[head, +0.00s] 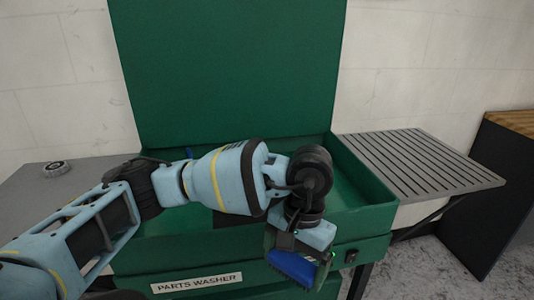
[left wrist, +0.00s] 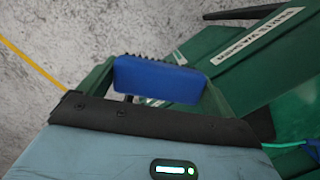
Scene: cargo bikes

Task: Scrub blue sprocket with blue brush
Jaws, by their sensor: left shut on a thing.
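My left gripper (head: 296,262) is in front of the parts washer's front edge at the right, pointing down. It is shut on the blue brush (head: 292,269). In the left wrist view the brush (left wrist: 160,79) lies between the two green fingers, with dark bristles along its far edge. I cannot make out the blue sprocket for certain. A small blue bit (head: 188,153) shows behind my left arm at the washer's back, and a blue piece (left wrist: 313,150) shows at the right edge of the left wrist view. My arm hides much of the basin. My right gripper is not in view.
The green parts washer (head: 365,220) has its tall lid (head: 230,70) raised. A slatted grey shelf (head: 420,163) at the right is empty. A small grey round part (head: 55,168) lies on the grey table at the left. A dark wood-topped cabinet (head: 510,170) stands far right.

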